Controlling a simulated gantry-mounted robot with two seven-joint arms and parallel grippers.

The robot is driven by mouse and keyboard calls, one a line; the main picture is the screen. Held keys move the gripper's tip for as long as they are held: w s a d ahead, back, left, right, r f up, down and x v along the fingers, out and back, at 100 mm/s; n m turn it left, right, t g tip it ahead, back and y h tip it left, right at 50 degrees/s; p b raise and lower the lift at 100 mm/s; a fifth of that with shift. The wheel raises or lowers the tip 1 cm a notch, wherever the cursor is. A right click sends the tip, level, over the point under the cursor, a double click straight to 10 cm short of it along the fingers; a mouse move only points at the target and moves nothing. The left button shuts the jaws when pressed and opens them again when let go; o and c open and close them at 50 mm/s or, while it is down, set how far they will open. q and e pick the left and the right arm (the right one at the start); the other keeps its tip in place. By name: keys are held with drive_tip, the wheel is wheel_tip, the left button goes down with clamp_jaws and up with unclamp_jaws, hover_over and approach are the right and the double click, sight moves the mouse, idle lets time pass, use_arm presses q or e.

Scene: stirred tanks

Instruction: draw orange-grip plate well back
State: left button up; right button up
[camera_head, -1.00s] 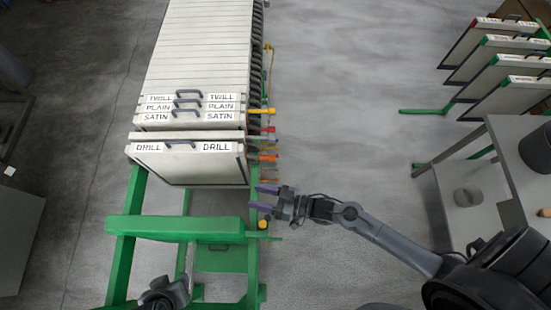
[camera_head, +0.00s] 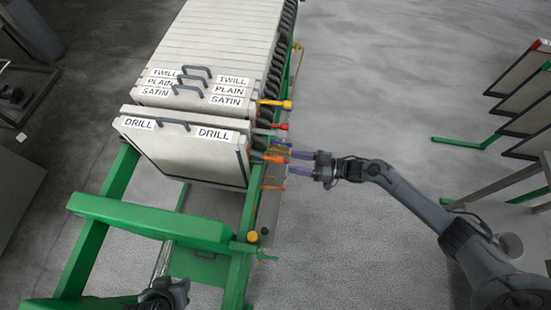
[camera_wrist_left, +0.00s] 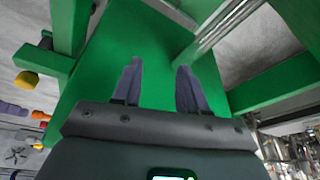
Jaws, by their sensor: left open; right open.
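An orange grip (camera_head: 275,159) sticks out on the right side of the plate stack, beside the front plate (camera_head: 185,155) labelled DRILL. A second, lower orange handle (camera_head: 273,187) hangs just below it. I cannot tell for sure which plate each grip belongs to. My right gripper (camera_head: 293,160), with purple fingers, is open just right of the upper orange grip; contact is unclear. My left gripper shows only partly at the bottom of the head view. In the left wrist view my left gripper (camera_wrist_left: 158,68) is open and empty over a green surface.
Plates labelled SATIN, PLAIN and TWILL (camera_head: 190,90) stand behind DRILL, with a gap between. Yellow (camera_head: 284,104) and red (camera_head: 280,127) grips lie close above the orange one. A green frame (camera_head: 150,218) crosses the front. Open floor lies right of the stack.

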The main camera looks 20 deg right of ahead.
sight(275, 158)
drive_tip(key=x, duration=0.7)
drive_tip(key=shift+w+a, duration=0.2)
drive_tip(key=shift+a, duration=0.15)
clamp_jaws()
